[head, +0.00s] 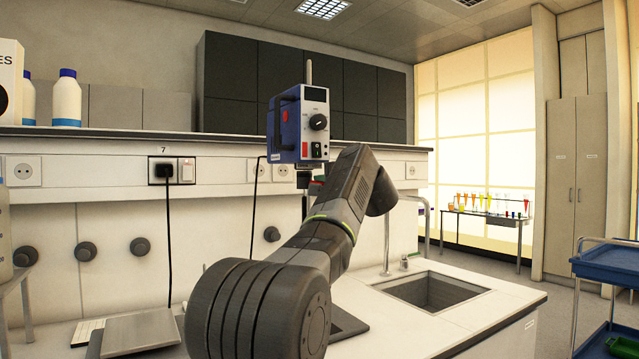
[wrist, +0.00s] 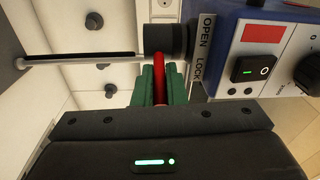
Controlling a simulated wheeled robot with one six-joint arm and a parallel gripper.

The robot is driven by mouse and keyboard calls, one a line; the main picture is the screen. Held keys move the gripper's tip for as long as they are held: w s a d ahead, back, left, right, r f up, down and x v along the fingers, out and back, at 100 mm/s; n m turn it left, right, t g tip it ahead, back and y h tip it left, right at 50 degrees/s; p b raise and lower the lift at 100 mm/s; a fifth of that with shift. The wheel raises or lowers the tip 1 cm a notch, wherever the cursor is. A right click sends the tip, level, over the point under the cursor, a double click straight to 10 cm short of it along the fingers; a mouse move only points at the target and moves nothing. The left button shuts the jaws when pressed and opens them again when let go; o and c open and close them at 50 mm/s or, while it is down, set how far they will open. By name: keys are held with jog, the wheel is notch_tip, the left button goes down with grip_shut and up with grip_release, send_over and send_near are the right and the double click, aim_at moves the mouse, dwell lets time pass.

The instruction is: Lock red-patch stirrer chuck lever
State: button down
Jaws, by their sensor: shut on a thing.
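The blue stirrer (head: 301,125) with a red patch stands upright at the shelf edge in the head view. In the wrist view its red patch (wrist: 264,34), black switch (wrist: 250,69) and OPEN/LOCK label (wrist: 204,48) show at upper right. The dark chuck (wrist: 166,40) holds a metal shaft (wrist: 80,58). The red lever (wrist: 159,79) lies between the green fingers of my gripper (wrist: 159,90), which is shut on it. The lever is beside the LOCK end of the label. In the head view my arm hides most of the gripper.
A sink (head: 432,291) is in the bench at right. A silver plate device (head: 141,332) sits at lower left. White bottles (head: 67,98) stand on the shelf (head: 100,131). A black cable hangs from the wall socket. A blue cart (head: 608,262) is at far right.

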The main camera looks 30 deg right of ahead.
jog(key=n+y+p, duration=0.2)
jog(key=y+p, duration=0.1)
jog(key=w+d+n+y+p, duration=0.1)
jog(key=shift+d+g+y, duration=0.1)
jog(key=shift+g+y, duration=0.2)
jog(key=shift+g, duration=0.1)
jog(key=shift+f+y+p, duration=0.1)
jog(key=shift+y+p, duration=0.2)
jog(key=shift+p, duration=0.15)
jog(key=c, duration=1.5)
grip_release()
jog(key=v, duration=1.4)
